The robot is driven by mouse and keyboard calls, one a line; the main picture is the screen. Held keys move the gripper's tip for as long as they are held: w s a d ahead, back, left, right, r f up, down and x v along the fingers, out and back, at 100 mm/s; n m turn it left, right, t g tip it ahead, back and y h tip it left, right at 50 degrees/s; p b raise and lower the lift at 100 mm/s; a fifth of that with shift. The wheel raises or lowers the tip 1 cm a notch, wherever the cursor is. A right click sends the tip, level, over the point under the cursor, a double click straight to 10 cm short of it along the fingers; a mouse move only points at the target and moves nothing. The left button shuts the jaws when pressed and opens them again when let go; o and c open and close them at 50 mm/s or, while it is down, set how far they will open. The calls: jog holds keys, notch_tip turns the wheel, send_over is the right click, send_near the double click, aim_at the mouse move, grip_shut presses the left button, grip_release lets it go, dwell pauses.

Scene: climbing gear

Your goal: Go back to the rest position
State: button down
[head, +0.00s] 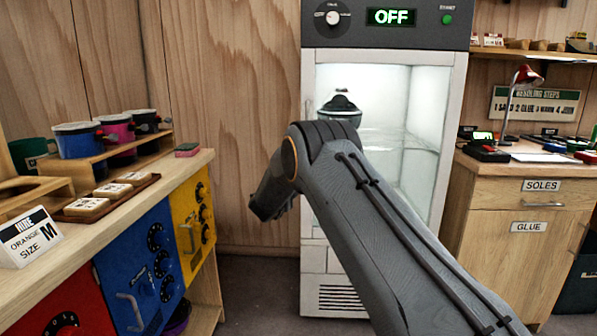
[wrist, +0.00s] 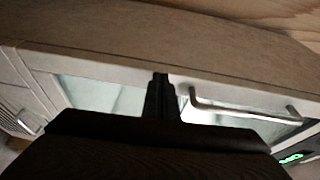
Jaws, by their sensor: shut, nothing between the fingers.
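My arm reaches across the head view in front of a tall white cabinet (head: 450,110) with a glass front. My gripper (head: 262,212) hangs at the arm's far end, left of the cabinet, pointing down; its fingers are hard to make out there. In the wrist view my gripper's two dark fingers (wrist: 160,88) are together with nothing between them. They show against the cabinet front, beside a metal door handle (wrist: 245,108). Whether they touch the cabinet cannot be told.
The cabinet's display (head: 391,17) reads OFF; a dark item (head: 340,106) sits inside. A wooden counter (head: 190,165) with cups, a tray and coloured doors stands left. A bench (head: 520,170) with drawers and a red lamp (head: 527,76) stands right. Floor (head: 262,290) shows between counter and cabinet.

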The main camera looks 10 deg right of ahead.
jog(key=s+a+r+n+t+y, duration=0.1)
jog(key=s+a+r+n+y, duration=0.1)
jog(key=a+r, duration=0.35)
jog(key=s+a+r+n+y, duration=0.2)
jog(key=a, duration=0.6)
jog(key=s+a+r+n+g+y, duration=0.1)
jog(key=s+a+n+g+y, duration=0.2)
jog(key=s+n, duration=0.45)
jog(key=s+a+n+g+y, duration=0.15)
jog(key=s+n+y, duration=0.3)
jog(key=s, duration=0.65)
jog(key=s+d+f+n+g+h, duration=0.1)
jog(key=s+d+f+n+g, duration=0.3)
jog(key=s, duration=1.1)
jog(key=s+d+f+n+g+h, duration=0.15)
jog(key=s+d+n+g, duration=0.35)
jog(key=s, duration=1)
jog(key=s+d+f+n+g, duration=0.1)
jog(key=s+d+f+g, duration=0.35)
jog(key=s, duration=1.05)
jog(key=d+r+m+t+p, duration=0.1)
jog(key=d+r+m+p, duration=0.1)
jog(key=d+r+p, duration=0.8)
jog(key=p, duration=0.5)
jog(key=shift+s+t+h+p, duration=0.3)
jog(key=shift+s+t, duration=0.05)
jog(key=shift+t, duration=0.05)
